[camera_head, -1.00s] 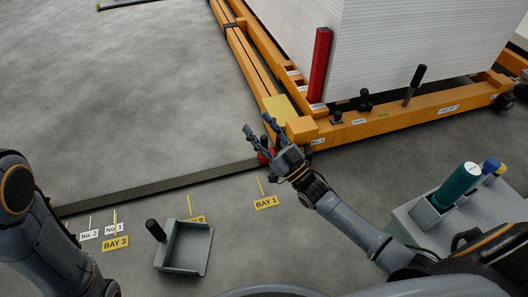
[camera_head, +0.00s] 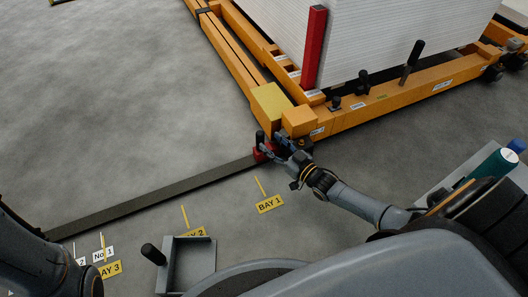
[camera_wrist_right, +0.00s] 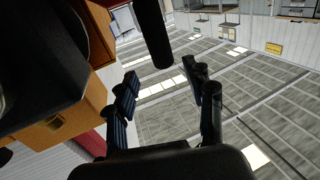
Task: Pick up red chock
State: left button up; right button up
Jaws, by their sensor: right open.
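The red chock (camera_head: 260,155) sits on the floor at the end of the dark rail, beside the front corner of the orange frame. Its upright black handle (camera_head: 260,137) shows above it. My right gripper (camera_head: 270,145) is at the chock, just to the right of the handle, and hides part of the red body. In the right wrist view a black post, which looks like the handle (camera_wrist_right: 155,35), stands beyond the open, empty fingers (camera_wrist_right: 165,88). Whether the fingers touch it, I cannot tell. My left arm shows at the lower left, its gripper out of view.
The orange frame (camera_head: 400,103) carries a white stack (camera_head: 385,35) and a red post (camera_head: 315,47). A yellow block (camera_head: 269,100) is at its corner. A grey tray (camera_head: 188,262) stands on the floor below. A teal cylinder (camera_head: 492,175) stands at the right.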

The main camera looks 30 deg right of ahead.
aim_at(263, 139)
jog(key=b+x, duration=0.4)
jog(key=x, duration=0.1)
jog(key=shift+a+f, duration=0.2)
jog(key=shift+f, duration=0.2)
jog(key=shift+w+a+r+b, duration=0.1)
jog(key=shift+w+b, duration=0.2)
jog(key=shift+r, duration=0.15)
grip_shut()
